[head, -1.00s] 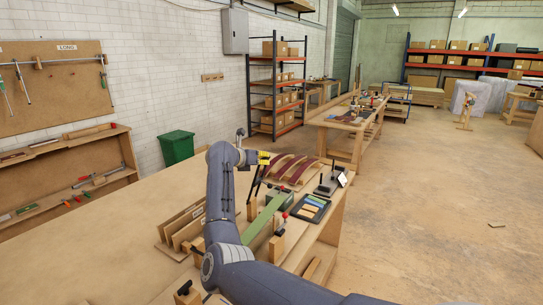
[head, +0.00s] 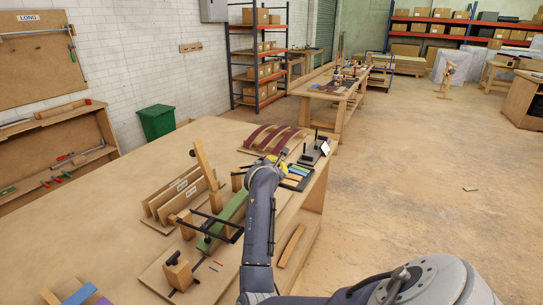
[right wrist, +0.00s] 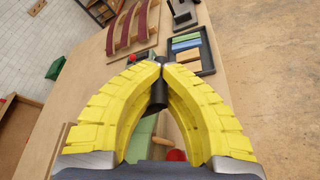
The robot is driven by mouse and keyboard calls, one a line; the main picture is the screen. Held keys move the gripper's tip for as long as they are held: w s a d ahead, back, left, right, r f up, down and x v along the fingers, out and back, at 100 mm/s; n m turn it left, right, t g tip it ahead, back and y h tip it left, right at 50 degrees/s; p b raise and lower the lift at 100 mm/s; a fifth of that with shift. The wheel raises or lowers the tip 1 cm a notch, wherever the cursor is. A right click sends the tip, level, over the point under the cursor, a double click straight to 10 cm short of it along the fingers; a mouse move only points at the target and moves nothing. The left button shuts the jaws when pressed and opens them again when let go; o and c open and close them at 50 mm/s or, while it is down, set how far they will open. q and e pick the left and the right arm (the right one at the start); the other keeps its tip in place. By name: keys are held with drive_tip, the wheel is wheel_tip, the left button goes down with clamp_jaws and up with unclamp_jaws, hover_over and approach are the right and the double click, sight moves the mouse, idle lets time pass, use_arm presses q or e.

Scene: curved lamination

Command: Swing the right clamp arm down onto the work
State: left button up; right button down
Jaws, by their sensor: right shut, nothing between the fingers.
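The green strip of work (head: 228,212) lies along a wooden fixture on the bench, partly behind my right arm. A dark clamp frame (head: 217,217) lies low across its near part, with a black pad (head: 207,238) at its end. My right gripper (head: 275,158) is beyond the strip's far end. In the right wrist view its yellow fingers (right wrist: 160,62) meet at the tips and are shut on nothing. A black cylindrical clamp part (right wrist: 157,98) shows between and beyond the fingers, above the green strip (right wrist: 142,138). A red knob (right wrist: 175,155) is close by. I cannot tell how that clamp arm is angled.
Upright wooden boards (head: 172,193) and a tilted wooden post (head: 206,166) stand left of the strip. A dark tray of coloured blocks (right wrist: 188,48) and curved dark-red strips (head: 270,138) lie beyond.

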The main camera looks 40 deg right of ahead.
drive_tip(key=shift+s+d+f, duration=0.1)
drive_tip(key=shift+s+f, duration=0.15)
drive_tip(key=shift+f, duration=0.55)
drive_tip(key=shift+s+d+f, duration=0.1)
drive_tip(key=shift+s+f, duration=0.15)
drive_tip(key=shift+f, duration=0.5)
drive_tip(key=shift+s+d+f, duration=0.1)
drive_tip(key=shift+s+f, duration=0.15)
drive_tip(key=shift+f, duration=0.55)
drive_tip(key=shift+r, duration=0.2)
drive_tip(key=c, duration=1.3)
unclamp_jaws()
drive_tip(key=shift+r, duration=0.15)
drive_tip(key=shift+c, duration=0.2)
drive_tip(key=v, duration=1.2)
drive_tip(key=shift+f+m, duration=0.2)
drive_tip(key=shift+m, duration=0.1)
